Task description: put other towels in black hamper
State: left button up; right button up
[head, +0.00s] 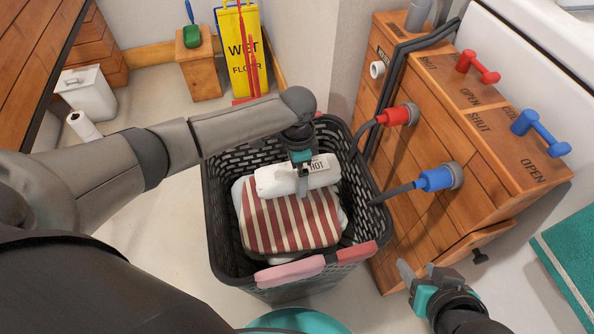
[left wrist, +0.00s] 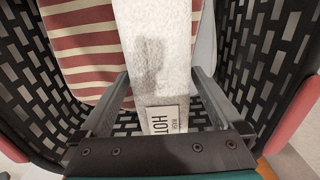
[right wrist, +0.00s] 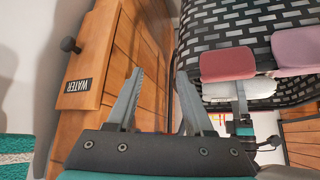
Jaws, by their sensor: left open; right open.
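The black hamper (head: 222,215) stands on the floor in the middle of the head view, with pink pads on its front rim. A red-and-white striped towel (head: 290,222) lies inside it on top of white cloth. A white towel (head: 272,181) with a HOT label lies inside above the striped one; it also shows in the left wrist view (left wrist: 155,60). My left gripper (head: 303,178) reaches into the hamper, open, its fingers on either side of the white towel (left wrist: 160,95). My right gripper (head: 420,275) is open and empty, right of the hamper, near the wooden cabinet.
The wooden cabinet (head: 420,215) with red and blue taps and hoses stands close at the hamper's right. A teal towel (head: 575,255) lies at the far right.

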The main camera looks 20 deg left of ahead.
pick_arm(q)
jog(key=shift+r, duration=0.2)
jog(key=shift+r+p, duration=0.4)
jog(key=shift+r, duration=0.1)
notch_tip(320, 180, up, 2)
jog(key=shift+p, duration=0.55)
pick_arm(e)
jog(key=s+d+g+h, duration=0.1)
jog(key=s+d+g, duration=0.1)
jog(key=s+d, duration=0.1)
pick_arm(q)
notch_tip(320, 180, up, 7)
jog(key=p, duration=0.3)
jog(key=shift+r+p, duration=0.1)
jog(key=shift+p, duration=0.3)
jog(key=shift+r+p, duration=0.4)
jog(key=shift+r, duration=0.45)
pick_arm(e)
notch_tip(320, 180, down, 9)
jog(key=s+g, duration=0.1)
jog(key=g, duration=0.1)
jog(key=shift+s+d+f, duration=0.2)
